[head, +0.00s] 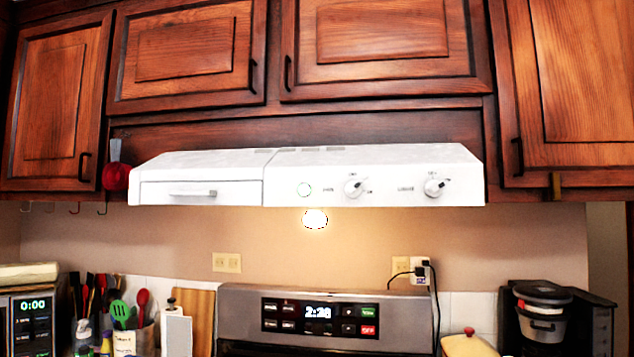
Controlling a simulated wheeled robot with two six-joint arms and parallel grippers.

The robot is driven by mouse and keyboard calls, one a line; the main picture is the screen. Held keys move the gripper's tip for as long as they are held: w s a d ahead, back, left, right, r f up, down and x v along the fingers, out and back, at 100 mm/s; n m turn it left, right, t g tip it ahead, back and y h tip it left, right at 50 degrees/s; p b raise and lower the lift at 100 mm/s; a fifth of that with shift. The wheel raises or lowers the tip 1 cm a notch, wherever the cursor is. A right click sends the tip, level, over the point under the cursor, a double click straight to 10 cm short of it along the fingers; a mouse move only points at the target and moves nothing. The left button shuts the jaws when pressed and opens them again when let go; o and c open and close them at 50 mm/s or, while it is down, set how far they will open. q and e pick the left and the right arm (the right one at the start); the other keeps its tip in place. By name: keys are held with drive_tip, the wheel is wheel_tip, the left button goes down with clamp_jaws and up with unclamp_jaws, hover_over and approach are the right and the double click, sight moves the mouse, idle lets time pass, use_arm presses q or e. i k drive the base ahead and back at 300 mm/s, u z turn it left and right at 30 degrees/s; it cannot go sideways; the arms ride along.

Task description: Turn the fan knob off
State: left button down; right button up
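The white range hood (215,170) hangs under the wooden cabinets in the middle of the head view. Its front right part carries two round knobs, a left knob (353,187) and a right knob (434,187). Both have dark pointers turned toward the upper right. The small labels beside them are too blurred to read, so I cannot tell which is the fan knob. Neither of my grippers is in view.
Below the hood, a lit lamp (315,219) glows above the stove's control panel (320,316). A coffee maker (545,315) stands at right. The space before the hood looks clear.

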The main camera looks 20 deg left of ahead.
sight(353, 189)
drive_tip(key=z, duration=1.7)
drive_tip(key=k, duration=1.05)
drive_tip(key=u, duration=1.65)
drive_tip(key=i, duration=0.5)
